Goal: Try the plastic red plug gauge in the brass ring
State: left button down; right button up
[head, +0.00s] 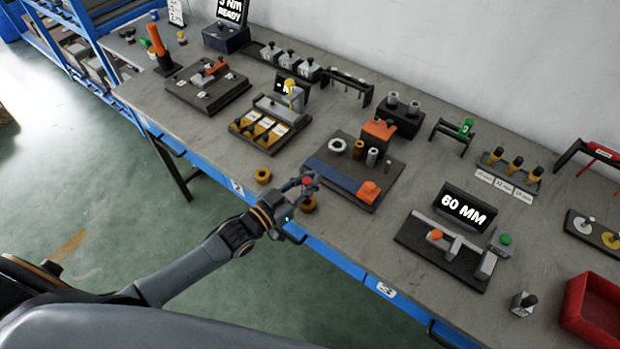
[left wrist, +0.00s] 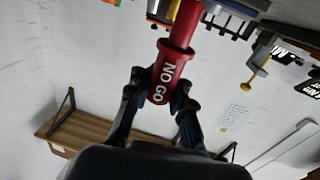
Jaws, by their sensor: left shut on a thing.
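My left gripper (head: 303,184) is shut on the red plug gauge (head: 308,181) near the front edge of the bench. In the left wrist view the gauge (left wrist: 169,72) is a red cylinder marked NO GO, with a thinner red section, pinched between both fingers (left wrist: 163,90). A brass ring (head: 308,205) lies on the bench just below the gripper, partly hidden by it. I cannot tell whether the gauge touches this ring or enters it. A second brass-coloured ring (head: 263,176) lies to the left, clear of the gripper. My right gripper is not in view.
A dark fixture with a blue strip (head: 340,182) and an orange block (head: 369,191) stands right of the gripper. A tray with yellow parts (head: 262,131) is behind. A 60 MM display (head: 463,208) and a red bin (head: 594,309) are farther right. Bare bench lies around the rings.

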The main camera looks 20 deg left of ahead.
pick_arm(q)
jog(key=shift+f+b, duration=1.25)
jog(key=shift+f, duration=0.45)
dwell(2.0)
jog(key=shift+r, duration=0.25)
jog(key=shift+r+p, duration=1.45)
jog(key=shift+p, duration=0.1)
jog(key=shift+r+p, duration=2.35)
jog(key=shift+r, duration=0.15)
